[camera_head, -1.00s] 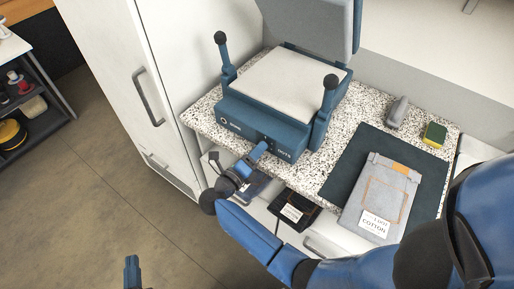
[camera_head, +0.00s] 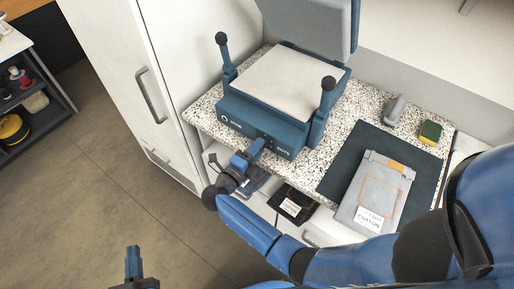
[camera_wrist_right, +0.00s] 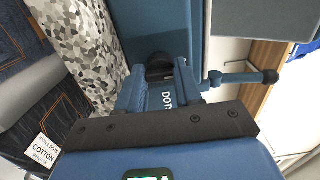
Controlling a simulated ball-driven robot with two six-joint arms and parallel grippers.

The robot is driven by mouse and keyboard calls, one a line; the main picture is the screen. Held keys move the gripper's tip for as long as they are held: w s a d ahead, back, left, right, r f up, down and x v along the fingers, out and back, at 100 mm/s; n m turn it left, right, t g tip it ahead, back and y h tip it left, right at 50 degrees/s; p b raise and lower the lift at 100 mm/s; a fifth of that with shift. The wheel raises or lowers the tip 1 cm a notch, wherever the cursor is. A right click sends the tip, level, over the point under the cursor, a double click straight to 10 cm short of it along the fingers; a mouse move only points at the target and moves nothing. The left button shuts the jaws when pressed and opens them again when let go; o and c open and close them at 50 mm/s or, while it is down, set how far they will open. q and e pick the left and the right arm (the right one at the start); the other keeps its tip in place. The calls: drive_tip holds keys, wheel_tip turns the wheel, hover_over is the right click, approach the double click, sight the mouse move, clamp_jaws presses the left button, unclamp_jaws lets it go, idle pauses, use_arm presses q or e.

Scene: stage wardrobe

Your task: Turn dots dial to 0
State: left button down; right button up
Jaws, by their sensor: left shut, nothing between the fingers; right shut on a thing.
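The blue press (camera_head: 265,128) stands open on the speckled counter, its upper plate raised. Its front panel faces my right arm and bears small labels. In the right wrist view the dots dial (camera_wrist_right: 159,67) is a dark round knob beside the "DOTS" lettering. My right gripper (camera_head: 258,146) is at the front panel; in the right wrist view its fingers (camera_wrist_right: 159,82) are shut on the dial. The dial's pointer and setting are hidden. My left gripper (camera_head: 133,252) is shut and empty, low over the floor at the bottom left, far from the press.
Folded grey garment (camera_head: 374,190) with a cotton tag lies on a dark mat (camera_head: 332,178) right of the press. A sponge (camera_head: 430,132) and a grey object (camera_head: 395,108) lie behind it. A white cabinet (camera_head: 125,75) stands left. Open floor lies front left.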

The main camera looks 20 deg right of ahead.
drive_tip(key=o, duration=1)
drive_tip(key=shift+o, duration=0.2)
drive_tip(key=shift+f, duration=0.1)
